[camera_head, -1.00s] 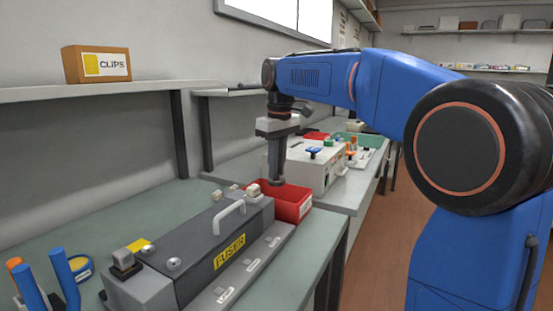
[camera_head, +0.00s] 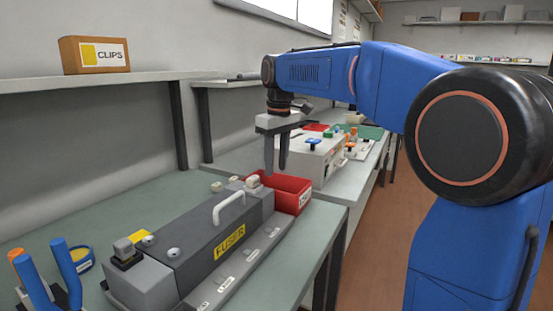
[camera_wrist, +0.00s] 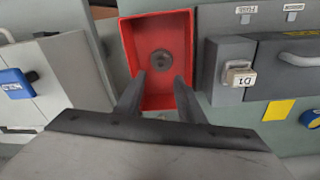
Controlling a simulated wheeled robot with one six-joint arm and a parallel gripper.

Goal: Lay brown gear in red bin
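The red bin (camera_head: 293,194) stands on the bench just beyond the grey fuser unit. It also shows in the wrist view (camera_wrist: 125,38), seen from above. A round, dark grey-brown gear (camera_wrist: 161,60) with a central hole lies flat on the bin's floor, apart from my fingers. The head view does not show the gear. My gripper (camera_head: 276,171) is above the bin, with its two fingers pointing down and spread apart. It is open and empty; its fingertips also show over the bin in the wrist view (camera_wrist: 159,80).
The fuser unit (camera_head: 205,247) with its white handle fills the near bench. A light grey machine (camera_head: 318,163) stands beyond the bin. Blue-handled tools (camera_head: 65,275) are at the lower left. A clips box (camera_head: 95,55) sits on the shelf.

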